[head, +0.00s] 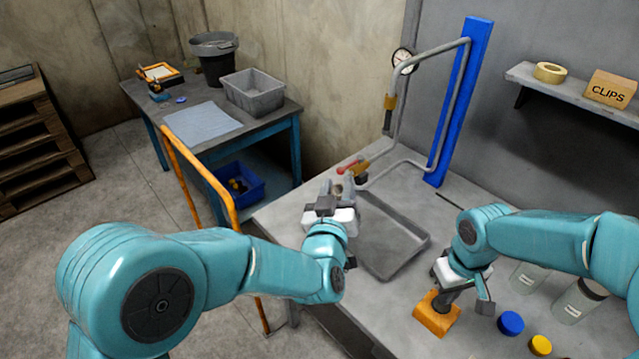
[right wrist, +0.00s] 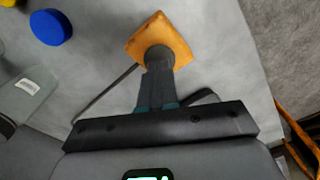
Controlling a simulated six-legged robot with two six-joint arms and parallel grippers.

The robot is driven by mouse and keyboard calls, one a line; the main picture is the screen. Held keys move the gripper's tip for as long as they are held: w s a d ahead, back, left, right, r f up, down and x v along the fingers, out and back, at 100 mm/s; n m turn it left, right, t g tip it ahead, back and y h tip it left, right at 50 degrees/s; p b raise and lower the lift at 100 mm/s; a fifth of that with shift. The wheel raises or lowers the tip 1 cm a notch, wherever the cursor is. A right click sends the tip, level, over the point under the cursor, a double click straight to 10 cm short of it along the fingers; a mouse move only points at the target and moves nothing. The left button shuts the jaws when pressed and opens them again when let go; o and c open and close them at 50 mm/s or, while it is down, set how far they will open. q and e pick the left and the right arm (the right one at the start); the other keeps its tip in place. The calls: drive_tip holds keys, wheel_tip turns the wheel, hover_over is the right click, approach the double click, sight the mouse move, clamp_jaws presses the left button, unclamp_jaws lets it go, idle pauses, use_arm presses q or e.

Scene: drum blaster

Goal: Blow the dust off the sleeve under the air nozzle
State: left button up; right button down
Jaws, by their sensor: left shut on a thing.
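The air nozzle pipework (head: 398,125) is a bent grey pipe on a blue upright. A red-handled fitting (head: 348,166) and a brass-coloured part sit at its lower end. My left gripper (head: 338,190) is just below and left of these fittings. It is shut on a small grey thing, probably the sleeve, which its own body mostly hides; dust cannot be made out. My right gripper (head: 449,296) points down at an orange square block (head: 434,317). In the right wrist view its dark fingers (right wrist: 157,75) lie close together over the block's round stub; whether they grip it is unclear.
A shallow grey tray (head: 395,272) lies on the bench between my grippers. Clear jars (head: 578,302), a blue cap (head: 510,323) and a yellow cap (head: 540,345) stand at right. A shelf (head: 560,88) holds tape and a CLIPS box. An orange rail (head: 200,180) stands left.

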use_arm(q)
drive_tip(key=w+d, duration=0.8)
drive_tip(key=d, duration=0.1)
drive_tip(key=shift+d, duration=0.25)
drive_tip(key=shift+w, duration=0.1)
use_arm(e)
drive_tip(key=shift+f, duration=1.25)
idle(3.4)
drive_tip(key=shift+r, duration=3.55)
drive_tip(key=shift+f, duration=0.1)
